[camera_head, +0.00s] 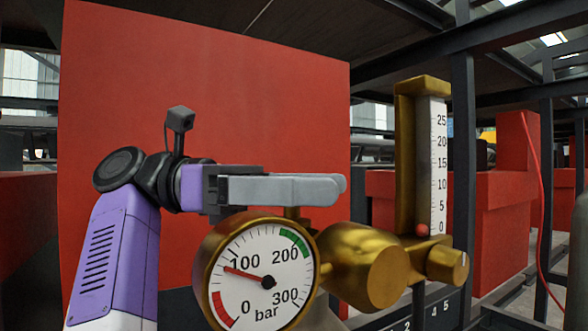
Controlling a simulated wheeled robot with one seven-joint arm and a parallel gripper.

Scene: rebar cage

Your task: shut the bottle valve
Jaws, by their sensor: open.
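A brass regulator (360,262) fills the lower middle. Its round pressure gauge (265,240) is marked 0 to 300 bar, and its red needle points left, near the 100 mark. A brass flow tube (415,150) stands upright on the right with a scale from 0 to 25. Its red ball (422,230) sits at the bottom by 0. A round brass knob (447,265) is below the tube. My gripper (338,189) is open, pointing right, its grey fingers level above the gauge. A short brass stem (292,213) shows just under the fingers. I cannot make out the bottle valve's handwheel.
A large red panel (210,90) stands behind my arm. Dark steel frames (463,150) and red blocks (500,230) are on the right, with a red hose (537,190) hanging there. A dark strip with numbers (430,310) lies low behind the regulator.

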